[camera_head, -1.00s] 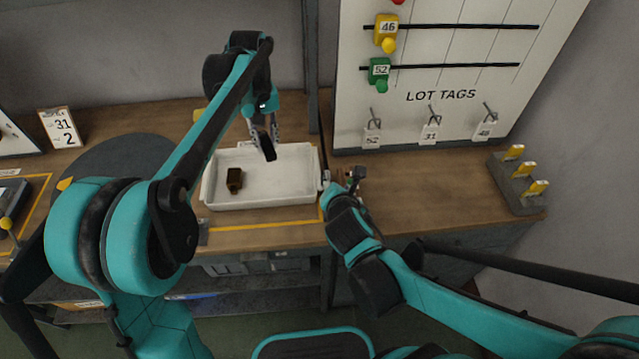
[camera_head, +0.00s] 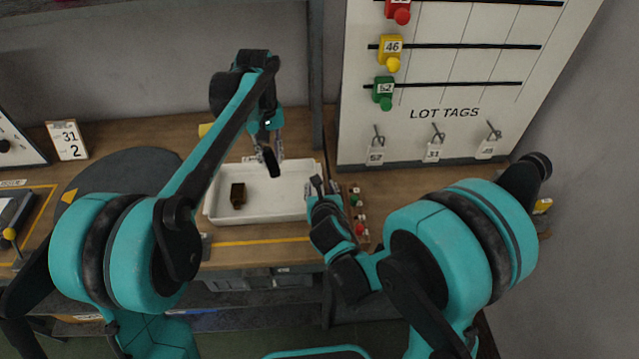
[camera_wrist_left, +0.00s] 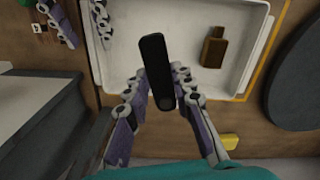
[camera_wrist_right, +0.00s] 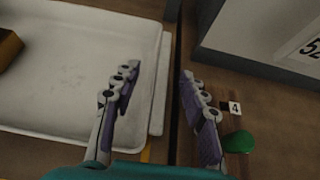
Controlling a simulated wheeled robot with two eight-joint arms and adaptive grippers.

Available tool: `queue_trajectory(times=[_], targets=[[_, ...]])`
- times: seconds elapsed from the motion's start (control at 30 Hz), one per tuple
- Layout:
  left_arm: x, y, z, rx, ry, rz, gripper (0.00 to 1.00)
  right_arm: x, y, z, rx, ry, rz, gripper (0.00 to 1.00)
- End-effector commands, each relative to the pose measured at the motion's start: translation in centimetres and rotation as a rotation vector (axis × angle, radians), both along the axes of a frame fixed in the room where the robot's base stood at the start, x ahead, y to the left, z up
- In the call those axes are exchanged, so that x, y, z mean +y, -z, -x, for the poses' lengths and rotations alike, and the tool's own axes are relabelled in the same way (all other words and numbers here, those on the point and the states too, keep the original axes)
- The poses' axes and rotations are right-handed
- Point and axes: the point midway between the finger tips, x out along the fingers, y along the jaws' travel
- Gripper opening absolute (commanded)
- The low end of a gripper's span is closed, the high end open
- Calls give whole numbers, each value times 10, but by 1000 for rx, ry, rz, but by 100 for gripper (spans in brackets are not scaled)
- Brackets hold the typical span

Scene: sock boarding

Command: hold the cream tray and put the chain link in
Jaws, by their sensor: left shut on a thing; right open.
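The cream tray (camera_head: 292,213) lies on the bench, a shallow rectangle with a raised rim. My left gripper (camera_head: 267,152) is above its back part, shut on a black elongated piece, apparently the chain link (camera_head: 272,163). In the left wrist view the link (camera_wrist_left: 156,62) shows between the fingers, over the tray's near edge. My right gripper (camera_head: 320,187) is open at the tray's right end. In the right wrist view its fingers (camera_wrist_right: 160,95) appear on either side of the tray's right rim; contact cannot be told.
Small coloured pieces with number labels (camera_head: 358,212) stand on the bench just right of my right gripper. The lot tags board (camera_head: 440,140) rises behind. A dark round mat (camera_head: 110,178) and a date card (camera_head: 67,140) are at left. The tray's middle is clear.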

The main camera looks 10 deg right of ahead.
Motion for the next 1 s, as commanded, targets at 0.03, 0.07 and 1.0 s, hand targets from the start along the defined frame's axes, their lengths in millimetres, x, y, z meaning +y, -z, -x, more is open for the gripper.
queue_trajectory(times=[0.03,0.07,1.0], targets=[[0,0,0,0,0,0,0,-1,5,-8,0,1,0,43],[0,0,0,0,0,0,0,-1,7,-11,1,2,-1,43],[0,2,0,0,22,0,0,-1,18,-32,1,0,0,0]])
